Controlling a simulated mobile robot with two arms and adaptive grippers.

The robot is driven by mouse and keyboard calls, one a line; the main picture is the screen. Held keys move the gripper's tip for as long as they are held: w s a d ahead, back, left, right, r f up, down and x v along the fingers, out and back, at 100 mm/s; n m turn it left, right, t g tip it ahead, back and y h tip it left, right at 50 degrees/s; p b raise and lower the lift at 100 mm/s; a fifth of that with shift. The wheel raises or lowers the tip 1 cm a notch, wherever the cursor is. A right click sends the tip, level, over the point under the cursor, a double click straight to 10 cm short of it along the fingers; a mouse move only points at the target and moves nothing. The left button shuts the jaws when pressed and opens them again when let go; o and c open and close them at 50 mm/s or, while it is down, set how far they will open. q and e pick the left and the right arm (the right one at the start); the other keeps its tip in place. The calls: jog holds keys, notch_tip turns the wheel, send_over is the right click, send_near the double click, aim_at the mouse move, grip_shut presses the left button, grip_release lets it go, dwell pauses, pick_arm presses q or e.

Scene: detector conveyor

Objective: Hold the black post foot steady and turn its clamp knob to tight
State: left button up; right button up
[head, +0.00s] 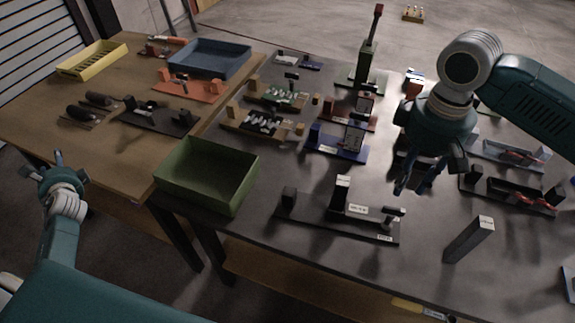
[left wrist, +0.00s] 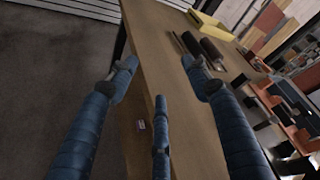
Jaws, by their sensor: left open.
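A long black base (head: 365,229) lies near the front edge of the dark table, with a black block at its left end, an upright post (head: 340,192) with a white top, and a small clamp knob (head: 395,213) at its right end. It looks like the black post foot, though other black bases are in view. My right gripper (head: 408,190) hangs above and behind the knob end, fingers down, apart from the base; its finger gap is unclear. My left gripper (head: 58,162) is open and empty beside the wooden table's left edge; its spread blue fingers show in the left wrist view (left wrist: 160,80).
A green bin (head: 207,176) stands left of the base, across the joint between the tables. A loose upright grey block (head: 468,240) stands to the right. Blue, red and black fixtures crowd behind. A blue tray (head: 209,58) and yellow tray (head: 91,60) are farther back.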

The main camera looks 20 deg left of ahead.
pick_arm(q)
jog(key=w+r+n+t+y, duration=0.1)
jog(key=w+r, duration=0.2)
jog(key=r, duration=0.4)
jog(key=w+r+t, duration=0.1)
jog(key=w+r, duration=0.2)
jog(key=r, duration=0.5)
jog(key=w+d+f+n+t+h, duration=0.15)
jog(key=w+d+h, duration=0.45)
jog(key=w+d, duration=1.1)
jog(key=w+d+f+h, duration=0.1)
jog(key=w+d+h, duration=0.25)
jog(key=d, duration=0.55)
jog(key=w+d+f+h, duration=0.15)
jog(key=w+d, duration=0.25)
jog(key=d, duration=0.6)
jog(key=d+m+g+h, duration=0.3)
jog(key=d, duration=1.2)
jog(key=m+g, duration=0.4)
jog(key=g, duration=0.4)
send_over(288, 191)
jog(key=shift+w+f, duration=0.4)
jog(key=shift+f, duration=0.3)
jog(key=shift+s+f+g, duration=0.15)
jog(key=shift+s+g, duration=0.1)
jog(key=shift+s, duration=0.1)
jog(key=shift+s+a+f, duration=0.1)
jog(key=shift+f, duration=0.2)
notch_tip(288, 191, down, 10)
jog(key=shift+f, duration=0.1)
